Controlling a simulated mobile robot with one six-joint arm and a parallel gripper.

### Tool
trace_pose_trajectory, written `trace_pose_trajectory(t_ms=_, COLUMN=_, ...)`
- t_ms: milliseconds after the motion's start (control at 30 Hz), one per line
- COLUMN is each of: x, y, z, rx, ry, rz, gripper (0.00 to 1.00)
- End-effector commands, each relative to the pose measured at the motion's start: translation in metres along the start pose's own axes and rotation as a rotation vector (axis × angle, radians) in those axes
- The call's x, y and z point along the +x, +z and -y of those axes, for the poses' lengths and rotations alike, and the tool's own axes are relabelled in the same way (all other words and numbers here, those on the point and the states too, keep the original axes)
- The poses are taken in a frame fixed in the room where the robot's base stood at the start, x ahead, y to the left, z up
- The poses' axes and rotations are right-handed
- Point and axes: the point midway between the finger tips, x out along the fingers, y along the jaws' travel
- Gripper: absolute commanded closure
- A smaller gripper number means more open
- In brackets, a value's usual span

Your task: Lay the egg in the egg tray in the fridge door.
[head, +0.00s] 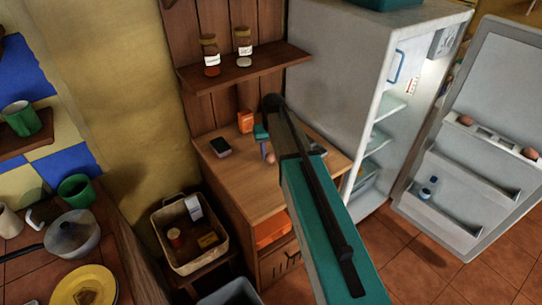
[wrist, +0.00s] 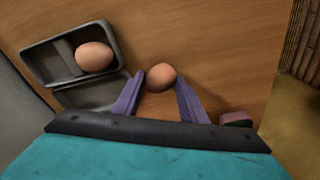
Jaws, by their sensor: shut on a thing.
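My gripper (wrist: 160,82) has its two purple fingers shut on a brown egg (wrist: 160,76). In the head view the egg (head: 270,158) shows just below my gripper (head: 267,152), over the wooden counter; I cannot tell whether it touches the wood. The fridge door (head: 451,160) stands wide open at the right. The pale egg tray (head: 487,133) sits on its upper part, with one egg (head: 465,120) near its left end and another (head: 530,153) near its right end.
An open grey carton (wrist: 36,58) with another egg (wrist: 94,56) lies on the counter (wrist: 215,50) beside my gripper. An orange box (head: 245,121) and a dark box (head: 220,147) stand on the counter. The fridge body (head: 335,75) rises behind my arm.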

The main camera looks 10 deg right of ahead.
Motion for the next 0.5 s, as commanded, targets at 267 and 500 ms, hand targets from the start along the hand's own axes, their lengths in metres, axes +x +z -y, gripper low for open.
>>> trace_pose_trajectory(t_ms=267, x=-0.018, y=-0.003, z=-0.001, rx=0.001, ry=0.000, rz=-0.002, gripper=0.73)
trace_pose_trajectory(t_ms=500, x=-0.029, y=0.012, z=0.003, rx=0.001, ry=0.000, rz=-0.001, gripper=0.73)
